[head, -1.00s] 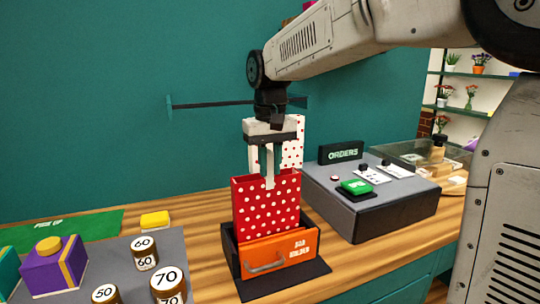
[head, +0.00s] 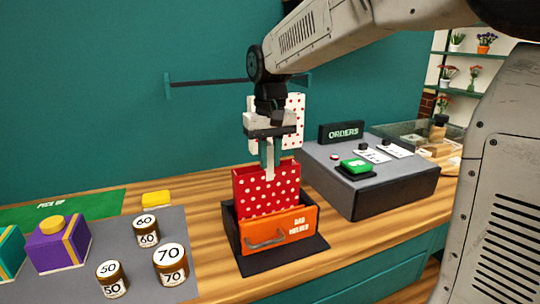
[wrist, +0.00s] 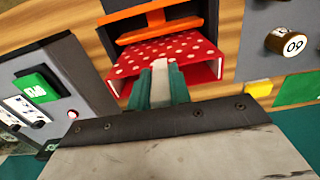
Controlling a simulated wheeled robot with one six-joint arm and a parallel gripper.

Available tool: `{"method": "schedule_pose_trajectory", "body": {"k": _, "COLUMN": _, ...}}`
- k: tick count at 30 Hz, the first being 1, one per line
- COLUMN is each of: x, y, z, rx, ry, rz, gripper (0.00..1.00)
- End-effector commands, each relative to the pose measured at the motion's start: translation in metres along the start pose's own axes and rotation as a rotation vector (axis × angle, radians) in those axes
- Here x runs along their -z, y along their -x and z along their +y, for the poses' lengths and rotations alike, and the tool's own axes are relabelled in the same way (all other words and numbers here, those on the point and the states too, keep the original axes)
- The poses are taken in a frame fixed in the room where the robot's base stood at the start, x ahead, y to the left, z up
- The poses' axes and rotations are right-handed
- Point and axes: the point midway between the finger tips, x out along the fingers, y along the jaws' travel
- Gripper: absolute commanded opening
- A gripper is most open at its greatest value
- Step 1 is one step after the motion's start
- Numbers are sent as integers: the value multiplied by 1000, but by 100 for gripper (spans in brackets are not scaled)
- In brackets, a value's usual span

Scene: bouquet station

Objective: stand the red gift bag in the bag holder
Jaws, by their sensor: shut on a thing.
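The red gift bag (head: 262,195) with white dots stands upright, its lower part inside the bag holder (head: 290,232). The holder is a dark box with an orange labelled front and a handle. Its front hides the bag's bottom, so I cannot tell whether the bag rests on the floor of the holder. My gripper (head: 269,174) points down from above and is shut on the bag's upper edge. In the wrist view, my fingertips (wrist: 160,75) grip the bag (wrist: 165,50), with the orange holder (wrist: 160,25) beyond it.
A grey orders console (head: 370,185) with a green button stands to the right. On the left, a grey mat (head: 190,260) bears numbered jars (head: 170,263) and a purple box (head: 58,245). A white panel with red dots (head: 293,115) rises behind my gripper.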

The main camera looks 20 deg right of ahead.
Motion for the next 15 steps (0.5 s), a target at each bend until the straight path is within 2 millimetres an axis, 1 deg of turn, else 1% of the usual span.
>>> {"method": "schedule_pose_trajectory", "body": {"k": 5, "x": 0, "y": 0, "z": 0, "rx": 0, "ry": 0, "rz": 0, "gripper": 0}}
{"method": "schedule_pose_trajectory", "body": {"k": 6, "x": 0, "y": 0, "z": 0, "rx": 0, "ry": 0, "rz": 0, "gripper": 25}}
{"method": "schedule_pose_trajectory", "body": {"k": 8, "x": 0, "y": 0, "z": 0, "rx": 0, "ry": 0, "rz": 0, "gripper": 42}}
{"method": "schedule_pose_trajectory", "body": {"k": 9, "x": 0, "y": 0, "z": 0, "rx": 0, "ry": 0, "rz": 0, "gripper": 45}}
{"method": "schedule_pose_trajectory", "body": {"k": 15, "x": 0, "y": 0, "z": 0, "rx": 0, "ry": 0, "rz": 0, "gripper": 45}}
